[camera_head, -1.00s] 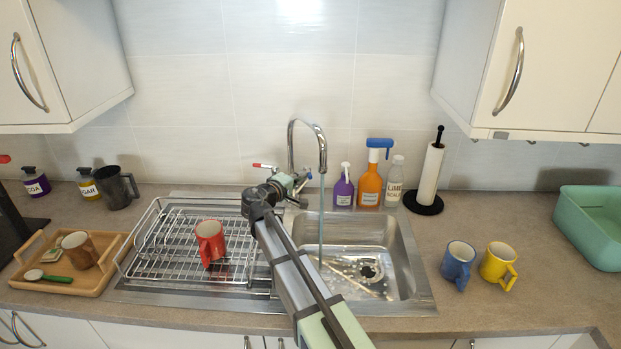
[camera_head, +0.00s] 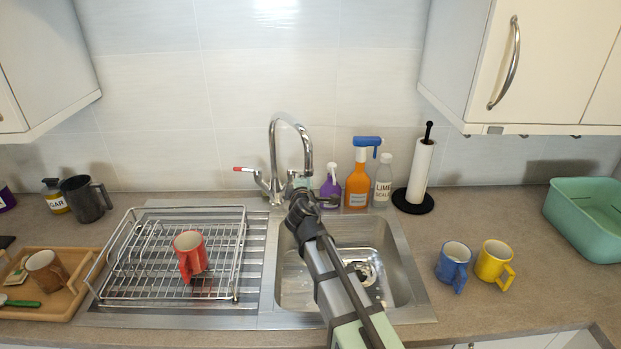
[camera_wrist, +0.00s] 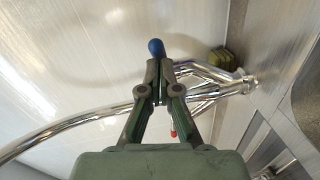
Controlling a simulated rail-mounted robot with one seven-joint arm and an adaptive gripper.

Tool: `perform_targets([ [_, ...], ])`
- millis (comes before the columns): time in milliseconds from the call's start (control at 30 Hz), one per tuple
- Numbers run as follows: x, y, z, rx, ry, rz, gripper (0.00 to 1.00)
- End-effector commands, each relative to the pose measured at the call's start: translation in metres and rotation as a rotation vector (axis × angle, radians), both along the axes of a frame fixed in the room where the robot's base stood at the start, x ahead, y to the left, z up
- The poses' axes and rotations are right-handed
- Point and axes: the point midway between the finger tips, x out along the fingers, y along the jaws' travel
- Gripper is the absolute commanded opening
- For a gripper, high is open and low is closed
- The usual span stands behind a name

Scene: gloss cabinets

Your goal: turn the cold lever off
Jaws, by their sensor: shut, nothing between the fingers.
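The chrome tap (camera_head: 274,150) stands behind the sink, and its curved pipe also crosses the wrist view (camera_wrist: 75,128). Its red-tipped lever (camera_head: 246,170) points left. The blue tip of the cold lever (camera_wrist: 156,47) shows just beyond my fingertips in the wrist view. In the head view my gripper and arm hide the cold lever. My gripper (camera_wrist: 158,82) is shut and empty, close to the blue tip; I cannot tell whether they touch. In the head view my gripper (camera_head: 302,188) is just right of the tap base. No water stream shows below the spout, though my arm covers part of that area.
A purple bottle (camera_head: 330,186), an orange spray bottle (camera_head: 357,187) and a white bottle (camera_head: 382,182) stand close behind my gripper. A paper-towel holder (camera_head: 421,172) is further right. The dish rack (camera_head: 140,292) holding a red mug (camera_head: 189,255) is left of the basin (camera_head: 405,285).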

Motion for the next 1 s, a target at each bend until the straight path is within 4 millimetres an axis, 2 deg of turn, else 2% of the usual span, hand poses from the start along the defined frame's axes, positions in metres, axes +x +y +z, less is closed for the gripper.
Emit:
perform_targets([
  [600, 0.028, -0.019, 0.000, 0.001, 0.000, 0.003, 0.00],
  [1000, 0.035, -0.022, 0.000, 0.001, 0.001, 0.004, 0.00],
])
